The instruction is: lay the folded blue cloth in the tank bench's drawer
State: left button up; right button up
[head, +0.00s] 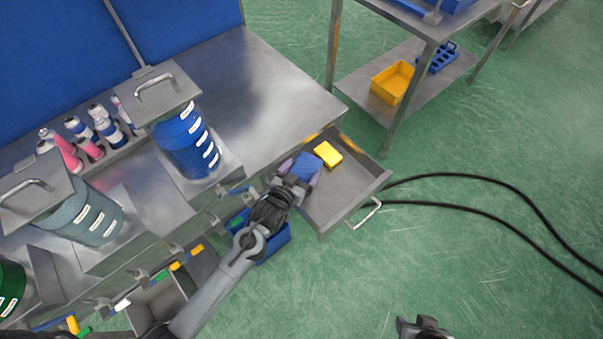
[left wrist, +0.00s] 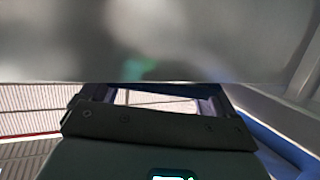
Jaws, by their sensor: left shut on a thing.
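The tank bench's drawer (head: 349,197) is pulled open at the bench's right end. My left gripper (head: 301,170) reaches over the drawer's left part and is shut on the folded blue cloth (head: 307,165). The cloth is at the drawer's inner left side; I cannot tell whether it touches the drawer floor. A yellow block-like item (head: 328,153) lies in the drawer close beside the cloth. In the left wrist view a blurred grey surface fills the top, and the cloth is not clear there. A dark part of my right gripper (head: 424,328) shows at the bottom edge; its fingers are unclear.
The steel bench (head: 270,85) carries a blue tank (head: 187,140), a grey-green tank (head: 85,215) and several spray cans. A blue bin (head: 272,243) is below my left arm. A cart with a yellow bin (head: 392,83) stands behind. Black cables (head: 470,177) cross the open floor at right.

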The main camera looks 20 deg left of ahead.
pick_arm(q)
jog(key=shift+f, duration=0.45)
jog(key=shift+f, duration=0.6)
jog(key=o, duration=0.8)
jog(key=shift+f, duration=0.1)
jog(key=shift+r, duration=0.25)
jog(key=p+v, duration=0.1)
jog(key=v, duration=0.3)
jog(key=p+v, duration=0.1)
jog(key=v, duration=0.3)
jog(key=r+v, duration=0.1)
jog(key=v, duration=0.3)
jog(key=shift+p, duration=0.4)
jog(key=shift+r, duration=0.1)
